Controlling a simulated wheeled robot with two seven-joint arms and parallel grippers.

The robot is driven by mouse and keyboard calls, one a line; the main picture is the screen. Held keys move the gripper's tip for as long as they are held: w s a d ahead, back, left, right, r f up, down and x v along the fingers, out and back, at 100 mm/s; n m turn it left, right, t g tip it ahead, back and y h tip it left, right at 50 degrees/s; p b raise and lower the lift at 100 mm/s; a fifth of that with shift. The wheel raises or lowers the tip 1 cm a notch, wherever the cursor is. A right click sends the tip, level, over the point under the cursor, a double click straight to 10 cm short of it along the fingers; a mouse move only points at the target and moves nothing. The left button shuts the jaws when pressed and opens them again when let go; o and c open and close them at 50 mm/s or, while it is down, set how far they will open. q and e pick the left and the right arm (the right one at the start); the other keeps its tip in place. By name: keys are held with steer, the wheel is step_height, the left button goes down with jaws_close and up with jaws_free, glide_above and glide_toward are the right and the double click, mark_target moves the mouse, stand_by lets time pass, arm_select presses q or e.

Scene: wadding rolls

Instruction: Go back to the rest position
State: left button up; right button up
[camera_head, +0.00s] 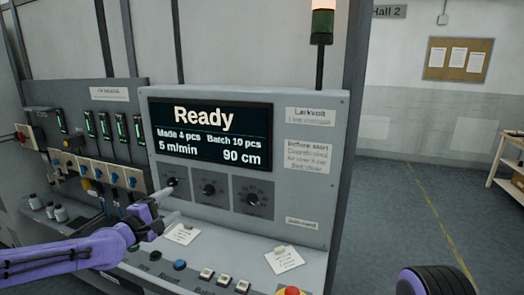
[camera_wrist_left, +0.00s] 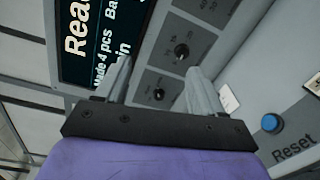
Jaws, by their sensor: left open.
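My left gripper (camera_head: 166,203), on a purple arm, reaches in from the left in front of the machine's control panel (camera_head: 250,115). Its two pale fingers are apart with nothing between them. The fingertips are close to the left black knob (camera_head: 173,182); I cannot tell whether they touch the panel. In the left wrist view the open fingers (camera_wrist_left: 158,85) frame two knobs, one of them a lower knob (camera_wrist_left: 158,94). The display (camera_head: 210,130) reads "Ready", "5 m/min" and "90 cm". My right gripper is not in view.
Below the panel is a sloped desk with a blue button (camera_head: 180,265), white switches (camera_head: 207,274), a red button (camera_head: 291,291) and paper tags (camera_head: 284,259). Bottles (camera_head: 60,213) stand at the left. Open floor (camera_head: 400,210) lies at the right, with a wooden table (camera_head: 507,170) beyond.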

arm_select(q)
steer(key=s+d+f+m+g+y+b, duration=0.15)
steer(key=s+f, duration=0.35)
steer(key=f, duration=0.5)
steer(key=s+d+f+m+g+y+b, duration=0.1)
steer(key=s+f+g+y, duration=0.1)
steer(key=s+f, duration=0.6)
steer(key=s+d+f+m+g+y+b, duration=0.1)
steer(key=s+d+f+m+g+y, duration=0.15)
steer(key=f, duration=0.95)
steer(key=s+a+f+m+g+y+b, duration=0.1)
steer(key=s+a+f+g+b, duration=0.1)
steer(key=s+f, duration=0.4)
steer(key=s+a+f+m+g+y+b, duration=0.1)
steer(key=s+a+f, duration=0.3)
steer(key=s, duration=1.1)
steer(key=s+a+f+m+g+y+b, duration=0.2)
steer(key=s+a+f+g+b, duration=0.1)
steer(key=s+f, duration=0.7)
steer(key=shift+s+f+g, duration=0.15)
steer(key=shift+g, duration=0.35)
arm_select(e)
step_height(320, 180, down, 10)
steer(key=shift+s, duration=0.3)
